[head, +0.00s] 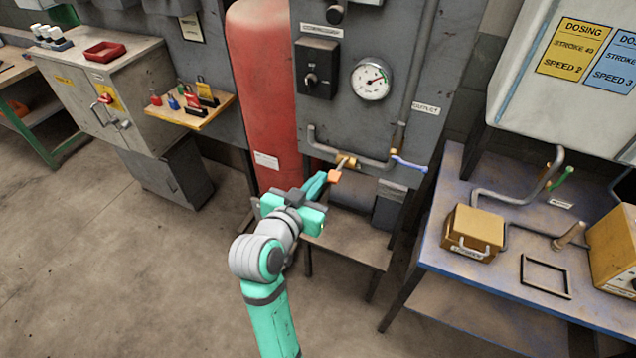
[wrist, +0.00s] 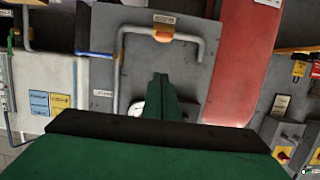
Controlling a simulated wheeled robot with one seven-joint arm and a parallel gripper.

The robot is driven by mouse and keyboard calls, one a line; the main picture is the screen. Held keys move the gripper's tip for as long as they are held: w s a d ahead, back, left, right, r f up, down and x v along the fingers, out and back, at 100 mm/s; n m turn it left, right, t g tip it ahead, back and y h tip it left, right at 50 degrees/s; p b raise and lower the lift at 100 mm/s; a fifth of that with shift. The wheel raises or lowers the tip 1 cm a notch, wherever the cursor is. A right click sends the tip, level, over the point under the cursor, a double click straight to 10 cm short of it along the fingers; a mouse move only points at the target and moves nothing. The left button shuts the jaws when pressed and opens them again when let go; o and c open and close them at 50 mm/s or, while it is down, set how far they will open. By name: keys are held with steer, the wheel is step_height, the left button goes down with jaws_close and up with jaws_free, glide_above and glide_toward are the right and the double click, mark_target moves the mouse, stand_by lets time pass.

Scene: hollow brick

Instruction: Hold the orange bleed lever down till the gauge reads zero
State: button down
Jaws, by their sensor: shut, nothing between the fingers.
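The orange bleed lever (head: 334,176) sticks out from a brass valve (head: 346,162) on the pipe at the bottom of the grey panel. Its orange end also shows near the top of the wrist view (wrist: 163,34). My gripper (head: 321,177) is shut and empty, its fingertips just left of the orange end in the head view. In the wrist view the shut fingers (wrist: 160,78) appear apart from the lever. The round gauge (head: 371,80) has its needle pointing up and right, off to one side; the figures are too small to read. My fingers partly hide it in the wrist view.
A blue-handled outlet valve (head: 408,163) sits right of the lever. A red cylinder (head: 262,80) stands left of the panel (head: 425,75). A bench (head: 455,285) with a yellow box (head: 472,234) is at right. A shelf (head: 188,113) with padlocks is at left.

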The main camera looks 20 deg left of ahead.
glide_above(330, 177)
steer(key=s, duration=0.3)
steer(key=f, duration=0.3)
steer(key=w+f, duration=0.1)
steer(key=shift+d+f, duration=0.3)
steer(key=shift+f, duration=0.55)
steer(key=shift+a, duration=0.1)
